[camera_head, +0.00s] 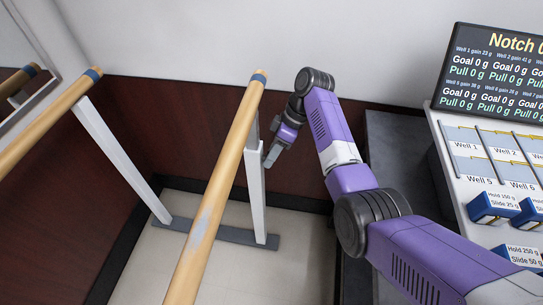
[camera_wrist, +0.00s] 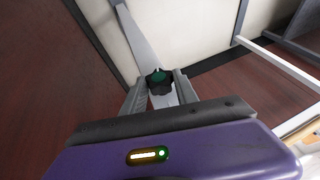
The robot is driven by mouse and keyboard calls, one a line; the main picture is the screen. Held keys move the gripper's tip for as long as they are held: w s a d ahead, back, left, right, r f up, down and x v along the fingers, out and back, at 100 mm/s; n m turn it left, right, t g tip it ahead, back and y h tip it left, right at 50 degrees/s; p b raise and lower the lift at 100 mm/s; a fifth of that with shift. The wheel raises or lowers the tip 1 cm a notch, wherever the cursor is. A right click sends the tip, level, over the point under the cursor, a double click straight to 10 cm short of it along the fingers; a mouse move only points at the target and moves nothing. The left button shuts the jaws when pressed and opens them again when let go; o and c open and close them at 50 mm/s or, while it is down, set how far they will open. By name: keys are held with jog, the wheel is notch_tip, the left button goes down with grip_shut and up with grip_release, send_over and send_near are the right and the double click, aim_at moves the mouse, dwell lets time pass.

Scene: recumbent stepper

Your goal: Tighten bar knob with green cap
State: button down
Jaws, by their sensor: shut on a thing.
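The bar knob (camera_wrist: 159,84) is a dark lobed knob with a green cap. It shows in the wrist view between the tips of my gripper (camera_wrist: 157,88), against a pale grey upright post (camera_wrist: 143,36). My gripper is shut on the knob, with one finger on each side. In the head view my gripper (camera_head: 272,154) is beside the white post (camera_head: 256,190) under the nearer wooden bar (camera_head: 222,185). The knob itself cannot be made out in the head view.
A second wooden bar (camera_head: 48,117) runs at the left, near a mirror frame. A grey floor foot (camera_head: 215,233) joins the posts. At the right are a screen (camera_head: 495,75), a board with labelled wells (camera_head: 500,150) and blue boxes (camera_head: 490,206). A dark red wall panel lies behind.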

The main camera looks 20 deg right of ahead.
jog(key=shift+w+d+f+m+g+y+b, duration=0.15)
jog(key=shift+g+y+b, duration=0.35)
jog(key=shift+b, duration=1.1)
jog(key=shift+w+f+m+g+y+b, duration=0.15)
jog(key=shift+g+y+b, duration=0.35)
jog(key=shift+b, duration=1.05)
jog(key=shift+g+b, duration=0.4)
jog(key=shift+b, duration=0.55)
jog(key=shift+y+b, duration=0.3)
jog(key=shift+b, duration=0.85)
jog(key=shift+r+g+b, duration=0.2)
jog(key=shift+g+b, duration=0.2)
jog(key=shift+b, duration=0.3)
jog(key=c, duration=0.9)
grip_release()
jog(key=shift+c, duration=0.2)
notch_tip(320, 180, up, 20)
jog(key=p, duration=1.9)
jog(key=shift+p, duration=0.35)
